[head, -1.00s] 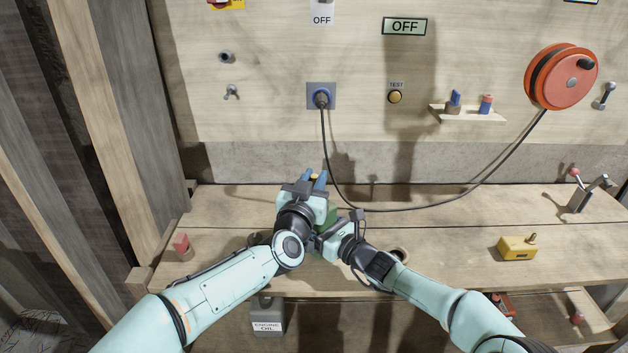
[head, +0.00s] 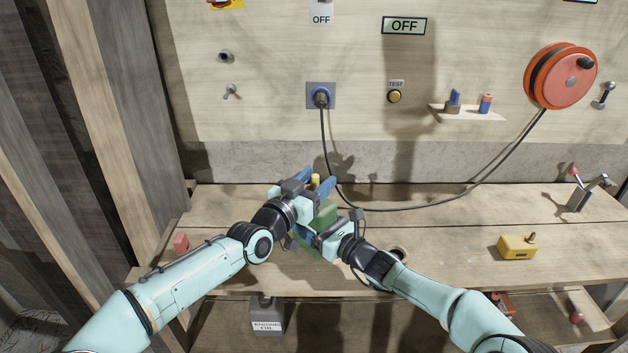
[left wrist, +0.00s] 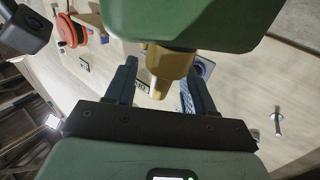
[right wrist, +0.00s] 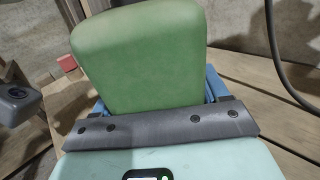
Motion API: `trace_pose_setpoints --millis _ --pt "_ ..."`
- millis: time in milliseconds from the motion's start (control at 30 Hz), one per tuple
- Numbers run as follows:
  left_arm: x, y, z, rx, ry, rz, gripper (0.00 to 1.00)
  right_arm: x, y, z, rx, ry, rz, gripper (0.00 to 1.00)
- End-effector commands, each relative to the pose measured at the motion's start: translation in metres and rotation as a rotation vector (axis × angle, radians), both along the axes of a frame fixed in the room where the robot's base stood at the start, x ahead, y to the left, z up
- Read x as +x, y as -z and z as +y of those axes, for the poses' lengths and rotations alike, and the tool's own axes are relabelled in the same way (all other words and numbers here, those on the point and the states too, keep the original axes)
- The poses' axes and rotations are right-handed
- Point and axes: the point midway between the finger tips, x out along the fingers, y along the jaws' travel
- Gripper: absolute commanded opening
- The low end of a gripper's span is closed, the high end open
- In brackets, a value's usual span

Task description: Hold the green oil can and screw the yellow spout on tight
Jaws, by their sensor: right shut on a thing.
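The green oil can (head: 325,214) is above the bench, partly hidden by my grippers in the head view. It fills the middle of the right wrist view (right wrist: 140,55), between the fingers of my right gripper (head: 312,240), which is shut on it. The yellow spout (head: 315,181) is at the can's upper end; it also shows in the left wrist view (left wrist: 170,65). My left gripper (head: 317,183) is open, with one finger on each side of the spout and visible gaps to it. I cannot tell how tightly the spout sits.
A black cable (head: 440,207) hangs from the wall socket (head: 321,96) behind the grippers and runs to an orange reel (head: 562,77). A yellow box (head: 517,248) and a toggle clamp (head: 584,196) stand at the right. The bench between is mostly clear.

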Motion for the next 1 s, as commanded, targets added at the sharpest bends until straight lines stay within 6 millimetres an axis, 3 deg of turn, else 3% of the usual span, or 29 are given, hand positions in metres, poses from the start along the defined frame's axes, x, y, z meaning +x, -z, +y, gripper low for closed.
trace_pose_setpoints --millis 367,1000 --pt "-0.005 -0.001 0.006 0.000 -0.003 -0.002 0.53 0.000 0.000 0.000 0.001 -0.001 -0.001 0.01" --pt "-0.086 0.001 0.061 0.003 -0.008 -0.006 0.53 0.000 0.000 0.001 0.001 -0.001 -0.001 0.01"
